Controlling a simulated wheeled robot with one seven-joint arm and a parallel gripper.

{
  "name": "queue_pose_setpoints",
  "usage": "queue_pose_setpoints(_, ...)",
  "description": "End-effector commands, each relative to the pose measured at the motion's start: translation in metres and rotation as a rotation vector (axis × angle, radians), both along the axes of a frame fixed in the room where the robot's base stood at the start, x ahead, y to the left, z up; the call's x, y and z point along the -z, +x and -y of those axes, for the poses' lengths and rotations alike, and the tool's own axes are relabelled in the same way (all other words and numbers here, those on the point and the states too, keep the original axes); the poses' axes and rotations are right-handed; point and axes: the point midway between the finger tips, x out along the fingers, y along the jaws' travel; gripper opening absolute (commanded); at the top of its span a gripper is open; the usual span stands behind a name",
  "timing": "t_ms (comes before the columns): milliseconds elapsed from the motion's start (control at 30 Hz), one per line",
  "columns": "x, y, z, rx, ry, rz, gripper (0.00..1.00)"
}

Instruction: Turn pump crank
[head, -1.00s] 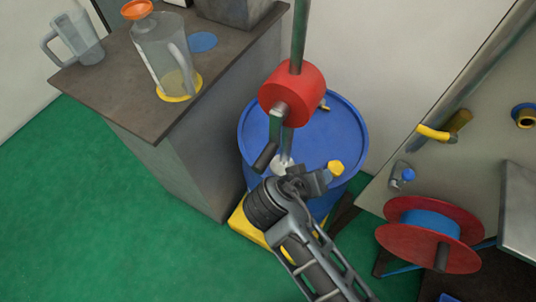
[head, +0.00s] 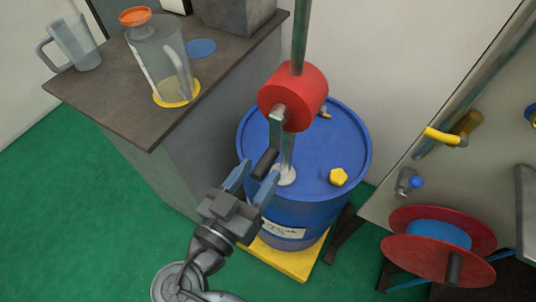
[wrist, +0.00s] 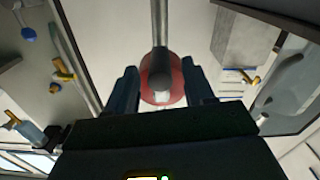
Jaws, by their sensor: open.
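The pump has a red round body (head: 294,95) on a steel pipe above a blue drum (head: 343,150). Its grey crank arm (head: 277,128) hangs down from the front face and ends in a black handle (head: 265,161). My gripper (head: 251,180) is open, with blue fingers pointing up towards the handle. The handle's lower end appears close to or between the fingertips; whether it touches them I cannot tell. In the wrist view the red body (wrist: 147,92) and the grey crank lie in the gap between the two fingers.
A dark-topped bench (head: 110,105) at left bears clear jugs, one (head: 165,65) with an orange funnel. A yellow cap (head: 338,177) sits on the drum, which stands on a yellow base (head: 285,262). A red hose reel (head: 420,262) and panel with yellow-handled valve (head: 441,135) are at right.

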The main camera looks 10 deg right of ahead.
Motion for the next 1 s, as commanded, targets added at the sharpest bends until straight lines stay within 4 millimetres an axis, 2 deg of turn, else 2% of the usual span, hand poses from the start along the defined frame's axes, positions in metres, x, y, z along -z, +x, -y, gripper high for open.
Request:
queue_pose_setpoints(100,-0.002,0.015,0.011,0.001,-0.001,-0.002,0.53)
queue_pose_setpoints(300,-0.001,0.032,0.023,-0.001,-0.001,-0.002,0.53)
queue_pose_setpoints(667,0.000,0.037,0.027,-0.001,0.000,-0.003,0.53)
queue_pose_setpoints(1000,0.000,0.036,0.027,-0.001,0.000,-0.003,0.20)
